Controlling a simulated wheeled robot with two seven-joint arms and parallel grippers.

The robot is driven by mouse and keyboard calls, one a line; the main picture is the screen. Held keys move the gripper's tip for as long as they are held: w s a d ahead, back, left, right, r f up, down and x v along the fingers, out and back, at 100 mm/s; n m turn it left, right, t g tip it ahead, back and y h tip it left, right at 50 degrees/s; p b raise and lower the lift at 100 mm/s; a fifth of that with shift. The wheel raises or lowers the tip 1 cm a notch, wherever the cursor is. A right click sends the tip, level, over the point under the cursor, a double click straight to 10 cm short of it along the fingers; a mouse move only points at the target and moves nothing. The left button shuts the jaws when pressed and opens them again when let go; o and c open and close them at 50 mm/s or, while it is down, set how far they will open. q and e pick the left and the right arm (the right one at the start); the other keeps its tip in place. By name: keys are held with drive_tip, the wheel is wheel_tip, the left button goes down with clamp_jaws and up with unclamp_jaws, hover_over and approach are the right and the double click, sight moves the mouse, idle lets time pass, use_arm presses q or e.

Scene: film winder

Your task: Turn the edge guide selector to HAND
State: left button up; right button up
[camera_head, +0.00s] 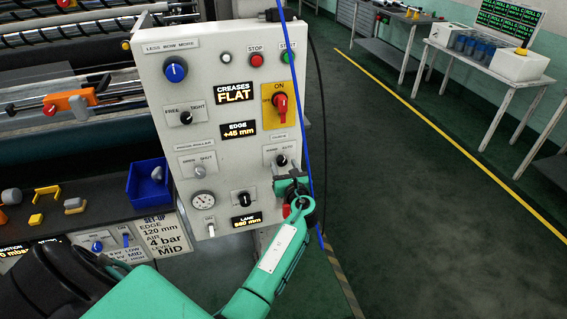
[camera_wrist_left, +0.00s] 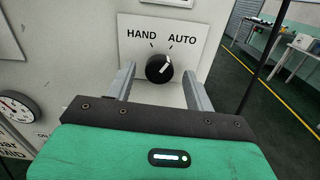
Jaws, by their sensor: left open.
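The edge guide selector (camera_head: 282,160) is a small black knob on the lower right of the white control panel. In the left wrist view the selector (camera_wrist_left: 158,69) sits on a white plate marked HAND on the left and AUTO on the right. Its white pointer line slants up and right, toward AUTO. My left gripper (camera_head: 286,177) is at the panel, just below the knob in the head view. In the left wrist view the open fingers of the gripper (camera_wrist_left: 159,73) stand on either side of the knob, with gaps visible. My right gripper is out of view.
The panel (camera_head: 214,134) also carries a yellow-backed ON switch (camera_head: 280,104), a FREE/TIGHT knob (camera_head: 186,117) and a gauge (camera_head: 203,200). The floor at right is clear.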

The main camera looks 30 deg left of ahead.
use_arm(q)
drive_tip(key=shift+w+a, duration=0.35)
drive_tip(key=shift+a, duration=0.1)
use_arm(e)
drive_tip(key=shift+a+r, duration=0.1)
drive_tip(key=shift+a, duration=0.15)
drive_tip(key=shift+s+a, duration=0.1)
use_arm(q)
drive_tip(key=c, duration=1)
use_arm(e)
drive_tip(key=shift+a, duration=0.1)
